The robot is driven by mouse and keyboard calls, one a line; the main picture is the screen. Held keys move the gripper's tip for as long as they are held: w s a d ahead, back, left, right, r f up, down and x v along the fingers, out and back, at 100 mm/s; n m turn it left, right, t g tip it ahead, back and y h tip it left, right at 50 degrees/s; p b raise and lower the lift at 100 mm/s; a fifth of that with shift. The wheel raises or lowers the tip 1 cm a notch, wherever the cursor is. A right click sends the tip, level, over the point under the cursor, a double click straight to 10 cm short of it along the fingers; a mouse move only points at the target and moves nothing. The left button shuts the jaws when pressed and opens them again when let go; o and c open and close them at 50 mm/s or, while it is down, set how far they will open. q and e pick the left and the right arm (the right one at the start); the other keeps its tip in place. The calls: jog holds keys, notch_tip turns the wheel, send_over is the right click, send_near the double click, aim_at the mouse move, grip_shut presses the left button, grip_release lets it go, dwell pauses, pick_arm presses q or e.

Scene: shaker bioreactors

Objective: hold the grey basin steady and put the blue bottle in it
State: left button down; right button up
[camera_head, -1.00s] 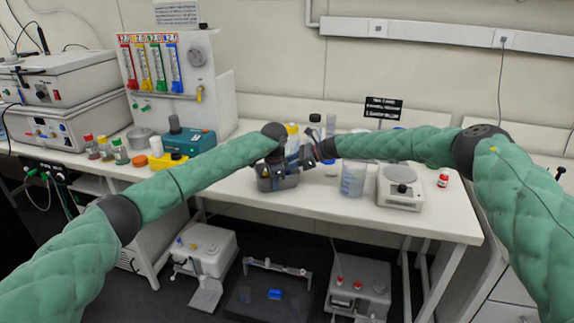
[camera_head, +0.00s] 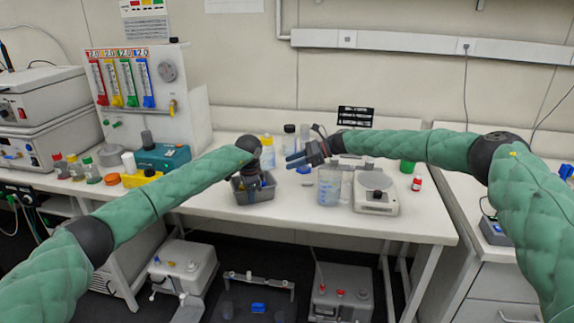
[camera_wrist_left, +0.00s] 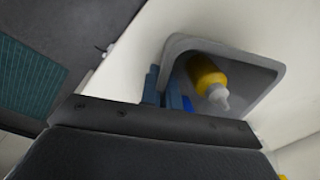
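The grey basin (camera_head: 268,190) stands on the bench near its front edge. My left gripper (camera_head: 250,180) is at the basin's left side. In the left wrist view its bluish fingers (camera_wrist_left: 163,88) straddle the basin wall and look shut on it. A yellow bottle with a pale nozzle (camera_wrist_left: 205,78) lies inside the basin.
A beaker (camera_head: 328,186) and a white scale (camera_head: 376,192) stand right of the basin. A yellow-topped bottle (camera_head: 267,150) and a dark-capped bottle (camera_head: 289,141) stand behind. A small blue object (camera_head: 304,169) lies below my right gripper. A teal device (camera_head: 163,158) is at left.

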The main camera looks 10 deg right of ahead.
dwell(0.3)
pick_arm(q)
jog(key=c, duration=1.6)
grip_release()
jog(key=shift+o, duration=0.2)
